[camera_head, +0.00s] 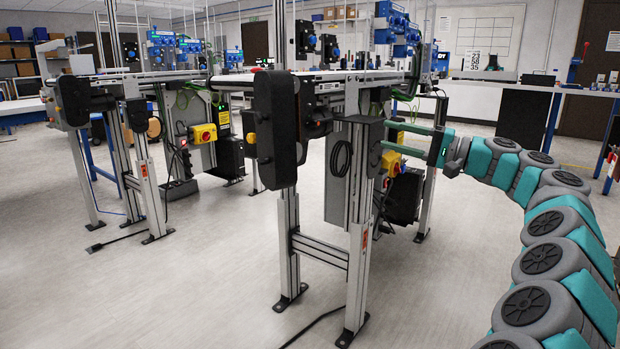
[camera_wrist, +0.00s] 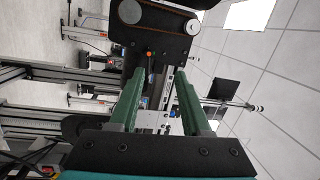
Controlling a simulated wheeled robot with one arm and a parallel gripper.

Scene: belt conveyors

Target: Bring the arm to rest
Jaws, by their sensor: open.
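My gripper (camera_head: 410,143) is at the end of my grey and teal arm, which curves in from the lower right in the head view. Its two green fingers point left toward the near conveyor's side and are spread apart. In the wrist view the two fingers of my gripper (camera_wrist: 157,98) also stand apart with nothing between them. The near conveyor (camera_head: 330,76) stands just beyond the fingertips. In the wrist view the black end plate of a conveyor (camera_wrist: 157,40) with a round pulley lies ahead of the fingers. I cannot tell whether the fingers touch anything.
A second conveyor (camera_head: 150,75) stands at the left. A yellow switch box (camera_head: 391,162) hangs under the near conveyor, close to my gripper. A long table (camera_head: 545,86) is at the back right. Grey floor (camera_head: 200,290) is free in front, apart from cables near the conveyor legs.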

